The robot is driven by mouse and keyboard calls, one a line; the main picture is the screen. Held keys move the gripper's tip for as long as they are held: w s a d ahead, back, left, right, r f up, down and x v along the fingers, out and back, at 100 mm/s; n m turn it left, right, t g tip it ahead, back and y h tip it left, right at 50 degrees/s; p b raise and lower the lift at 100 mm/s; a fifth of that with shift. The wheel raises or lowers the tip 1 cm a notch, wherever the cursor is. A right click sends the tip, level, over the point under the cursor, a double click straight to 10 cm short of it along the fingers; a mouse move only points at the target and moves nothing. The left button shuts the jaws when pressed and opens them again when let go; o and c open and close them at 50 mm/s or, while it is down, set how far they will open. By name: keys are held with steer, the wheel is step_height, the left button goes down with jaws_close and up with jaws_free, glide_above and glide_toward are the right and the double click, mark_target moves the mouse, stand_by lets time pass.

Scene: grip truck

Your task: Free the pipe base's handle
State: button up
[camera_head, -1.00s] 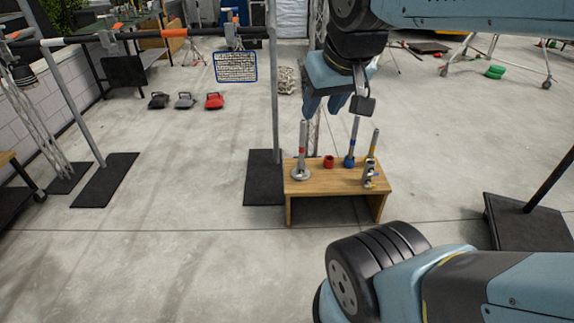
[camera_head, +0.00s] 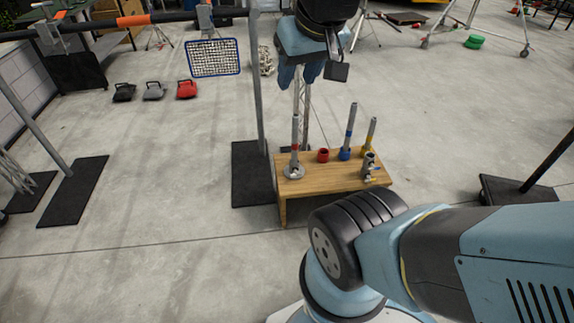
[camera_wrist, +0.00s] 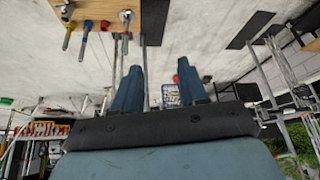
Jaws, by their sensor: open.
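A wooden bench (camera_head: 335,180) carries the fittings. At its left end a grey round pipe base (camera_head: 294,172) holds an upright grey pipe handle (camera_head: 295,135) with a red band. The base also shows near the top of the wrist view (camera_wrist: 126,16). My gripper (camera_head: 302,86) is open and empty, above and beyond the bench in the head view, apart from the handle. Its two spread fingers (camera_wrist: 160,72) fill the middle of the wrist view, with nothing between them.
A red cup (camera_head: 323,155), a blue-banded rod (camera_head: 348,130) and a yellow-banded rod (camera_head: 370,135) stand along the bench. A grey post rises from a black mat (camera_head: 252,175) left of the bench. Open concrete floor (camera_head: 150,220) lies at left.

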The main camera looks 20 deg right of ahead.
steer(key=o, duration=0.3)
steer(key=shift+w+d, duration=0.2)
steer(key=shift+w, duration=0.15)
steer(key=o, duration=0.6)
steer(key=w+m, duration=0.1)
steer(key=w, duration=0.2)
steer(key=w+d+f+m, duration=0.1)
steer(key=w, duration=0.3)
steer(key=w+m+h, duration=0.1)
steer(key=w, duration=0.2)
steer(key=shift+w+d+f, duration=0.15)
steer(key=shift+w+f, duration=0.15)
steer(key=shift+f, duration=0.1)
steer(key=m+t+h, duration=0.4)
steer(key=m+t, duration=0.3)
steer(key=m, duration=2.8)
glide_above(296, 173)
steer(key=s+a, duration=0.3)
steer(key=s, duration=0.4)
steer(key=s+a, duration=0.2)
steer(key=s, duration=0.5)
step_height(296, 173, down, 73)
steer(key=x, duration=1.3)
steer(key=shift+w+f, duration=0.15)
steer(key=shift+w, duration=0.1)
steer(key=shift+c, duration=0.3)
